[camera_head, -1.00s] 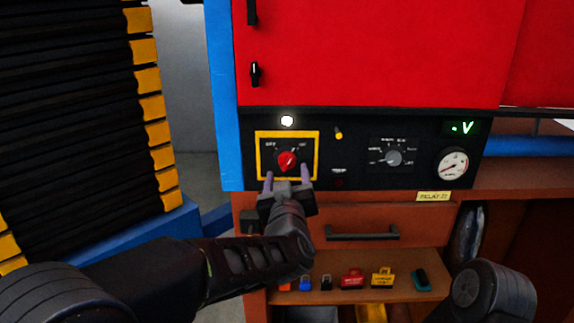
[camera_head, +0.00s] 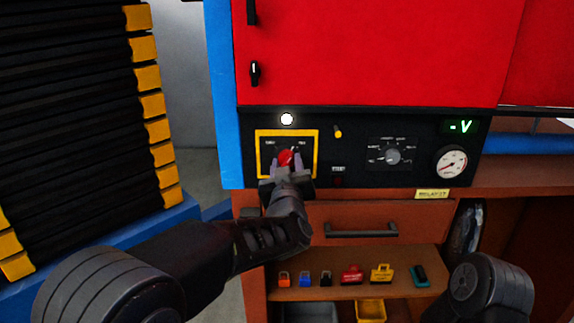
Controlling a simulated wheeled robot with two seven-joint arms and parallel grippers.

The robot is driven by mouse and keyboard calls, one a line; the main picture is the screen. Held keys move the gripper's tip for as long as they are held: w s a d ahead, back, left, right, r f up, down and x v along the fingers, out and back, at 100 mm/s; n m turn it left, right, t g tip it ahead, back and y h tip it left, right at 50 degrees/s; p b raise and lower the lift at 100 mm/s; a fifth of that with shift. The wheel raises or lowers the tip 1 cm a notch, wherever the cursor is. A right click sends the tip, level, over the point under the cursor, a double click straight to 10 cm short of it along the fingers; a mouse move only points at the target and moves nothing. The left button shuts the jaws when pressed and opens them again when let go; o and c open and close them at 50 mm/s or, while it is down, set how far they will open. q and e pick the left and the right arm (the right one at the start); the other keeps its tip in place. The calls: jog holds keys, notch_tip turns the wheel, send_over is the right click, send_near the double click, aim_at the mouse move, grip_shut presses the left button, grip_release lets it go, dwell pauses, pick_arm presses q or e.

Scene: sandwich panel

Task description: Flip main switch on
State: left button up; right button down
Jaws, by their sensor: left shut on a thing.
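The main switch is a red rotary knob (camera_head: 286,157) inside a yellow frame (camera_head: 316,150) on the black control panel (camera_head: 350,175). Its OFF and ON labels are small and blurred. My left gripper (camera_head: 286,163) is at the knob, with one finger on each side, shut on it. The fingers and wrist hide the lower part of the knob, so its exact angle is hard to tell. My right arm shows at the lower right, but its gripper is not in view.
A white lamp (camera_head: 287,119) is above the switch. A grey selector dial (camera_head: 392,156), a round gauge (camera_head: 450,162) and a green display (camera_head: 461,127) are to the right. Below are a drawer handle (camera_head: 361,231) and a shelf (camera_head: 340,289) with several small padlocks and tags.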

pick_arm(q)
grip_shut()
jog(key=shift+r+m+p, duration=0.2)
jog(key=shift+m+p, duration=0.65)
jog(key=shift+m, duration=0.15)
jog(key=shift+f+m, duration=0.15)
jog(key=shift+m, duration=0.55)
jog(key=o, duration=0.6)
grip_release()
jog(key=shift+o, duration=0.2)
jog(key=s+b, duration=0.1)
jog(key=s, duration=0.6)
jog(key=shift+s+b, duration=0.3)
jog(key=shift+s, duration=0.1)
